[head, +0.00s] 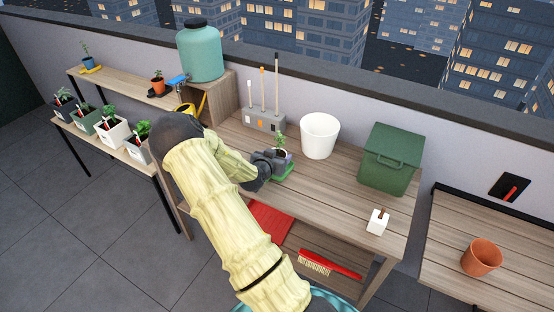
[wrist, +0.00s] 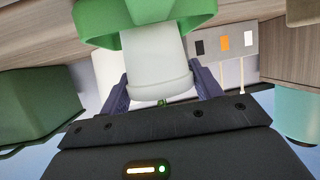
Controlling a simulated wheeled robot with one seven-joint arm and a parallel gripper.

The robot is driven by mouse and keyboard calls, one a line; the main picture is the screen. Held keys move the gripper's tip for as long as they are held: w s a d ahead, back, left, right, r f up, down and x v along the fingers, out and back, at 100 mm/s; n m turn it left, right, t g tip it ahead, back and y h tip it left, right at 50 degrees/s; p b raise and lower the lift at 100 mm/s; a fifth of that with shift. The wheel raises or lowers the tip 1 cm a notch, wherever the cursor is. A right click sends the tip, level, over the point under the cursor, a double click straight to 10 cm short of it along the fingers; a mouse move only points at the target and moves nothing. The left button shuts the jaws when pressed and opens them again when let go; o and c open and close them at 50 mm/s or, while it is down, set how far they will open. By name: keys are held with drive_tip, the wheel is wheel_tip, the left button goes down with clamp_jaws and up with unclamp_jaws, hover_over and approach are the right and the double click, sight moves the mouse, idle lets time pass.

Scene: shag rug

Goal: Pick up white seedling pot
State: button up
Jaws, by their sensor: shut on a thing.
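The white seedling pot (head: 283,153) holds a small green seedling (head: 280,139) and stands upright at the green saucer (head: 285,173) on the wooden bench. My gripper (head: 270,162) is at the pot and hides much of its side. In the wrist view the picture is upside down: the white pot (wrist: 158,70) is between the two dark fingers of my gripper (wrist: 162,86), which is shut on it just below the rim. The green saucer (wrist: 100,22) shows around the pot's base. I cannot tell whether the base touches it.
A white bucket (head: 319,137) stands close behind right, and a grey tool block (head: 262,121) with upright handles behind. A green bin (head: 391,158) and white block (head: 378,222) are to the right. A yellow watering can (head: 187,109) is left.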

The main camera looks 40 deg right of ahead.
wheel_tip(320, 180, up, 10)
idle(0.5)
idle(0.5)
